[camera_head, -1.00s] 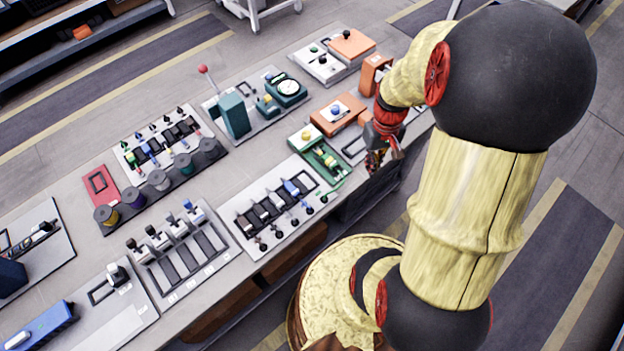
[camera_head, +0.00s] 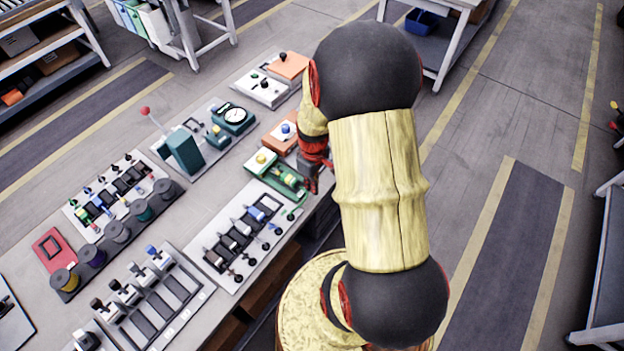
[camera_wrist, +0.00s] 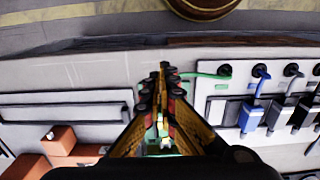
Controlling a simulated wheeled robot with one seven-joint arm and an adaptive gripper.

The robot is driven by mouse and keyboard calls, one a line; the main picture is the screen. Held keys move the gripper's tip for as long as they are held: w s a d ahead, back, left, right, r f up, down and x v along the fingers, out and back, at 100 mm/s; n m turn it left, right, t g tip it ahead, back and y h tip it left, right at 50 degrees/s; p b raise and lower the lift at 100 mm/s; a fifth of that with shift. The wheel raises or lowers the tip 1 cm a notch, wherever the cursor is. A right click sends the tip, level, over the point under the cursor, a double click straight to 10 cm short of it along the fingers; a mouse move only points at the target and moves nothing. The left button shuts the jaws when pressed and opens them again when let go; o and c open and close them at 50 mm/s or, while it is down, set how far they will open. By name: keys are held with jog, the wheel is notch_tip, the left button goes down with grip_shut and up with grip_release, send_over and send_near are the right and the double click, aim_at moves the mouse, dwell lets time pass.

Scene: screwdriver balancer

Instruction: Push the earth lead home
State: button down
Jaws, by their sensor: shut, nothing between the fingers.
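A green lead (camera_wrist: 200,75) shows in the wrist view, running from beside my fingertips to a dark round plug or socket (camera_wrist: 224,71) on a white panel (camera_wrist: 215,88). In the head view a green fixture (camera_head: 289,182) with a yellow knob sits at the bench's front edge, left of my gripper. My gripper (camera_wrist: 163,68) is shut and empty, with its fingertips near the bench edge. It hides part of the fixture in the wrist view, so I cannot tell whether it touches the lead. In the head view my gripper (camera_head: 312,184) is small and partly shadowed.
The white panel carries a blue lead (camera_wrist: 252,112) and several dark ones beside the green one. Orange blocks (camera_wrist: 60,140) lie at lower left in the wrist view. Open floor lies right of my arm.

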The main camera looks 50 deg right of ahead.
aim_at(295, 180)
jog(key=f, duration=0.3)
jog(key=shift+w+f+b, duration=0.15)
jog(key=shift+w+b, duration=0.05)
jog(key=shift+b, duration=0.15)
jog(key=shift+w+a, duration=0.1)
jog(key=shift+w, duration=1.15)
jog(key=shift+w+r+b, duration=0.25)
jog(key=shift+w+b, duration=0.05)
jog(key=shift+w, duration=0.25)
jog(key=shift+w+a, duration=0.15)
jog(key=shift+w, duration=1.55)
